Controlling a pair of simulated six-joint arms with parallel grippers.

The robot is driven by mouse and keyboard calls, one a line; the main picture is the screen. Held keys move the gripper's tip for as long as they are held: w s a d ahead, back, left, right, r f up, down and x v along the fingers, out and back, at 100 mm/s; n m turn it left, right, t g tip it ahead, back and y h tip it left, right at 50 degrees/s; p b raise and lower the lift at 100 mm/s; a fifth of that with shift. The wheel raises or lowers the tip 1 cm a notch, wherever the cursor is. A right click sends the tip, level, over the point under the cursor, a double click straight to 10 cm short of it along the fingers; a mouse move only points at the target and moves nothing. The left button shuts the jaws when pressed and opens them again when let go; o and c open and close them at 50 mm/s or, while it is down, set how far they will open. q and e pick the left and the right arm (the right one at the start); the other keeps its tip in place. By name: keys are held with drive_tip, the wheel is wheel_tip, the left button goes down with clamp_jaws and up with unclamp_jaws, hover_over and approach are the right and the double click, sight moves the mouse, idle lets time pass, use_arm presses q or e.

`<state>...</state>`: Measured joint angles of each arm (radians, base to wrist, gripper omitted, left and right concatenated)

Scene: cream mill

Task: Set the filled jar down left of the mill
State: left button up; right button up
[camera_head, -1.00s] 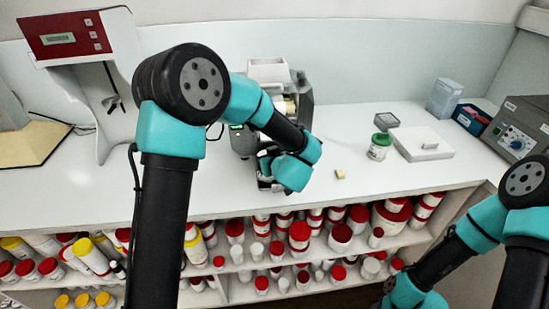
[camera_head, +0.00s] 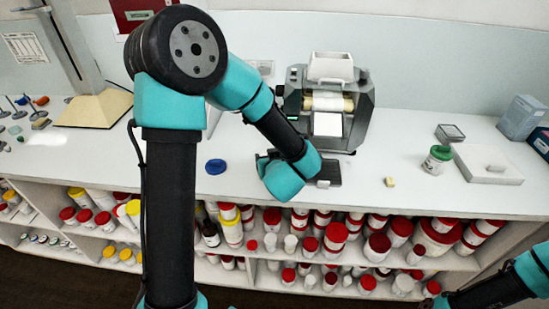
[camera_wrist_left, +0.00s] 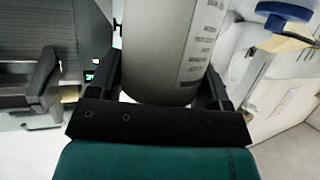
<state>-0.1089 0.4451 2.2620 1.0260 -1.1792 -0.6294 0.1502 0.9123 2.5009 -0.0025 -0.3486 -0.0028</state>
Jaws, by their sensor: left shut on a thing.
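The mill (camera_head: 365,98) stands on the bench at the back, with a pale hopper (camera_head: 332,66) on top and a dark tray (camera_head: 328,172) low in front. My left gripper (camera_wrist_left: 163,78) is shut on the jar (camera_wrist_left: 170,40), a pale translucent cylinder with printed markings. In the head view my left wrist is just front-left of the mill and hides the jar. In the left wrist view the mill (camera_wrist_left: 40,65) is on the left. I cannot tell whether the jar touches the bench or what fills it.
A blue lid (camera_head: 215,166) lies on the bench left of my wrist. A green-lidded jar (camera_head: 437,160), a small yellowish block (camera_head: 390,182) and a white balance-like plate (camera_head: 488,164) are to the right. Free bench lies around the blue lid. Shelves of containers are below the front edge.

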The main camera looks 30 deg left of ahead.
idle(0.3)
use_arm(q)
drive_tip(key=s+d+r, duration=0.2)
drive_tip(key=s+r, duration=0.1)
drive_tip(key=s, duration=0.9)
drive_tip(key=shift+d+r, duration=0.2)
drive_tip(key=shift+d, duration=0.15)
drive_tip(key=shift+w, duration=0.1)
drive_tip(key=w+a+f, duration=0.1)
drive_tip(key=w+a, duration=0.9)
drive_tip(key=w, duration=0.2)
drive_tip(key=shift+w+f, duration=0.25)
drive_tip(key=shift+w, duration=0.05)
drive_tip(key=shift+d+f, duration=0.1)
drive_tip(key=shift+f, duration=1.65)
drive_tip(key=shift+f, duration=0.15)
